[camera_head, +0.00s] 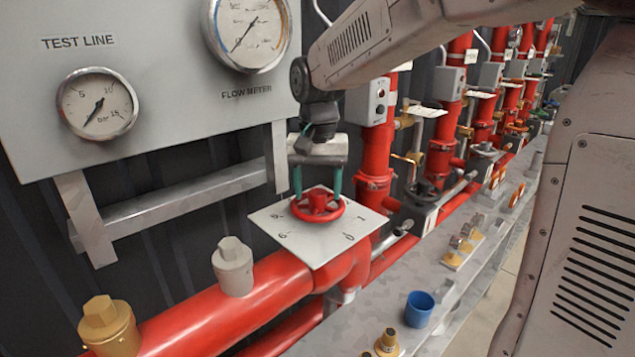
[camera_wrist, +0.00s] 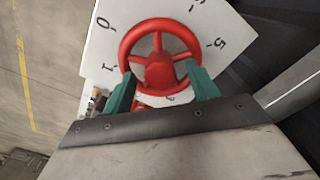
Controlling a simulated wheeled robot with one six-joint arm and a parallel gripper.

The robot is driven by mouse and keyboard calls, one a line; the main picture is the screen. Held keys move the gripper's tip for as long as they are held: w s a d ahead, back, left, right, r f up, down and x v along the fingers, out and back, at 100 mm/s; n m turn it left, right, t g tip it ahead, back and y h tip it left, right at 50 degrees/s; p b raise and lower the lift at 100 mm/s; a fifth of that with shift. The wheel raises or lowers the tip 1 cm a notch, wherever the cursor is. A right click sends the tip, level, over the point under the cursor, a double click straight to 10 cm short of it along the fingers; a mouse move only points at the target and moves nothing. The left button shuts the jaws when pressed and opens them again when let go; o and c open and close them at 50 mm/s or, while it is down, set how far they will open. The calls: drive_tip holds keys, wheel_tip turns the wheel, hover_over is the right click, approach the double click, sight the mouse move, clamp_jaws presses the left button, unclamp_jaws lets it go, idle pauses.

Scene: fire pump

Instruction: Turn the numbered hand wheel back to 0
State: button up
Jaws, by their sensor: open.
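The red hand wheel (camera_head: 318,206) sits flat above a white square plate (camera_head: 290,243) on top of a red pipe. Black digits ring the plate, among them 0, 1 and 5; no clear pointer shows on the wheel. In the wrist view the wheel (camera_wrist: 160,72) has several spokes and a round hub. My gripper (camera_head: 317,192) points down over the wheel, its two green fingers apart at opposite sides of the rim. In the wrist view my gripper (camera_wrist: 160,80) is open, its fingertips overlapping the rim; I cannot tell whether they touch it.
A grey gauge panel (camera_head: 160,100) and its bracket (camera_head: 180,200) stand left of and behind the wheel. A grey capped fitting (camera_head: 233,267) rises from the red pipe nearby. Red risers (camera_head: 376,140) line the right. A blue cup (camera_head: 419,309) stands on the grey ledge.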

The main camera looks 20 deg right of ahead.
drive_tip(key=c, duration=1.2)
drive_tip(key=shift+o, duration=0.2)
drive_tip(key=m, duration=0.4)
drive_tip(key=shift+m, duration=0.4)
drive_tip(key=m, duration=0.3)
drive_tip(key=shift+m, duration=0.5)
drive_tip(key=m, duration=0.7)
drive_tip(key=shift+m, duration=0.3)
